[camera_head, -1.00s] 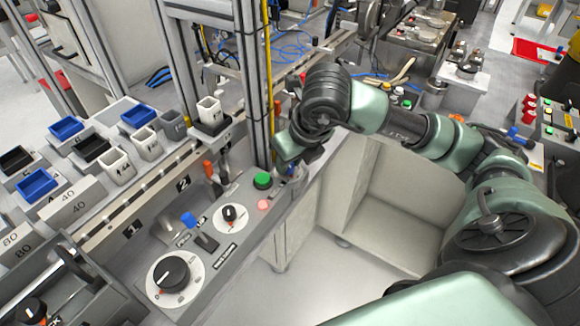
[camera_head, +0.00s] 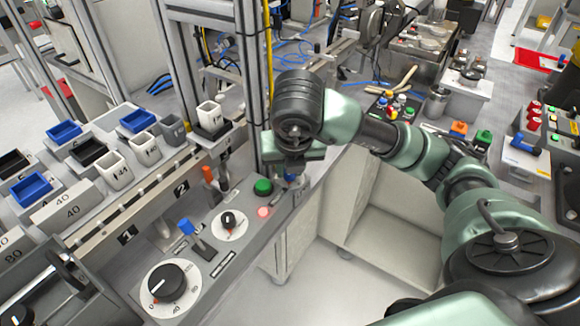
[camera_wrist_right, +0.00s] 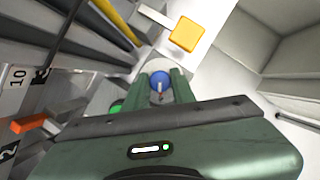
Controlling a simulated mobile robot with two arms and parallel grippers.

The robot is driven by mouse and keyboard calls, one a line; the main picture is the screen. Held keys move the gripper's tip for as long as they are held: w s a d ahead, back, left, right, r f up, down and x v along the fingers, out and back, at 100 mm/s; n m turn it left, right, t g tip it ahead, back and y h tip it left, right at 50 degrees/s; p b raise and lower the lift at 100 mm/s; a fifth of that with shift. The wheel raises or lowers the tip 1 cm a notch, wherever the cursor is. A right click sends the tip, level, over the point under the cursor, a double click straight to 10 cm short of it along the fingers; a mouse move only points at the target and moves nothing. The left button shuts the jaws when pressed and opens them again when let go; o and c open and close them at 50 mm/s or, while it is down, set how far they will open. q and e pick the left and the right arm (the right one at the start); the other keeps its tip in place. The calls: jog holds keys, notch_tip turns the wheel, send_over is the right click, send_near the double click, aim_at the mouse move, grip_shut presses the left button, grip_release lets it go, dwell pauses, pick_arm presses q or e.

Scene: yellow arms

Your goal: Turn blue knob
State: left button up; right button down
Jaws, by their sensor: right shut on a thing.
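The blue knob (camera_wrist_right: 160,82) is round with a pale mark and sits between the two green fingers of my right gripper (camera_wrist_right: 161,88) in the right wrist view. In the head view the right gripper (camera_head: 291,176) is at the far right end of the grey control panel (camera_head: 236,196), pointing down at it. A small part of the blue knob (camera_head: 291,178) shows there under the hand. The right gripper is shut on the knob. My left gripper is not in view.
Beside the knob are a green button (camera_head: 263,187) and a pink-red lit button (camera_head: 263,212). A metal post (camera_head: 251,80) stands just behind. A yellow block (camera_wrist_right: 186,34) is near the fingers.

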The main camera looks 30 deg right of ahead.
jog(key=c, duration=1.5)
grip_release()
jog(key=shift+o, duration=0.2)
jog(key=p+v, duration=0.2)
jog(key=v, duration=0.6)
jog(key=shift+p, duration=0.4)
jog(key=shift+f, duration=0.1)
